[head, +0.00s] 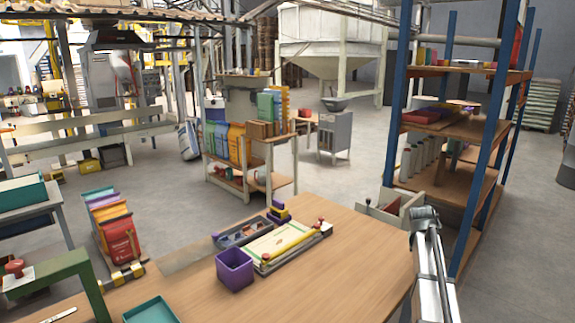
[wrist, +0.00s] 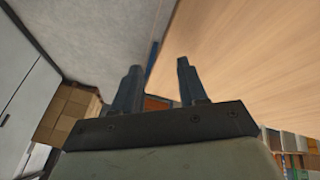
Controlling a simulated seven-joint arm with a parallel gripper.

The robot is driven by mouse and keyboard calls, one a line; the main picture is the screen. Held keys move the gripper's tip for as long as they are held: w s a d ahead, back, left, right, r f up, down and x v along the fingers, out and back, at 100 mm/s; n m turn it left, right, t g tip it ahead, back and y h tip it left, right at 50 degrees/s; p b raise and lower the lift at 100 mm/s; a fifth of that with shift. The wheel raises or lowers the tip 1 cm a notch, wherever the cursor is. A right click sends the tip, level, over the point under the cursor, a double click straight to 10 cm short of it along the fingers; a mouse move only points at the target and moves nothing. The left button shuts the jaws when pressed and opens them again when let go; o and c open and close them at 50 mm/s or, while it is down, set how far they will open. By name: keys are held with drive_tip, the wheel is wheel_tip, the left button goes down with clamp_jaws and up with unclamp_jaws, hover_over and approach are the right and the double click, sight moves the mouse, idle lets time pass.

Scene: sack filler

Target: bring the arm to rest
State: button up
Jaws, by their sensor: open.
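My gripper (wrist: 155,85) shows in the wrist view with its two dark fingers apart and nothing between them. In the head view part of my arm (head: 432,265) stands at the right edge of the wooden table (head: 330,280); the fingers cannot be made out there. The gripper is clear of the objects on the table.
On the table are a purple bin (head: 234,270), a board with a yellow roller (head: 290,245), a grey tray (head: 243,232) and a teal tray (head: 150,312). A green frame (head: 75,270) stands at left. A blue-posted shelf (head: 485,140) rises behind my arm. The table's right half is bare.

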drive_tip(key=s+d+f+m+g+h, duration=0.1)
drive_tip(key=s+d+f+g+h, duration=0.1)
drive_tip(key=s+d+f, duration=0.35)
drive_tip(key=s+d+f+m+g+h, duration=0.1)
drive_tip(key=s+d+f+h, duration=0.1)
drive_tip(key=d+f, duration=0.55)
drive_tip(key=s+a+f+n+g+h, duration=0.1)
drive_tip(key=s+f, duration=0.2)
drive_tip(key=f, duration=0.8)
drive_tip(key=s+a+f+n+h, duration=0.15)
drive_tip(key=s+f, duration=0.25)
drive_tip(key=f, duration=0.8)
drive_tip(key=s+a+f+n+g+y, duration=0.1)
drive_tip(key=s+a+f+y, duration=0.2)
drive_tip(key=s+a+f, duration=0.5)
drive_tip(key=s+a+f+n+g+y, duration=0.15)
drive_tip(key=s+a+f, duration=0.25)
drive_tip(key=s+a, duration=0.75)
drive_tip(key=s+a+g+y, duration=0.3)
drive_tip(key=s+a+y, duration=0.3)
drive_tip(key=s+a, duration=1.3)
drive_tip(key=shift+s+a+f+g, duration=0.35)
drive_tip(key=shift+s+a+f, duration=0.1)
drive_tip(key=shift+s, duration=0.15)
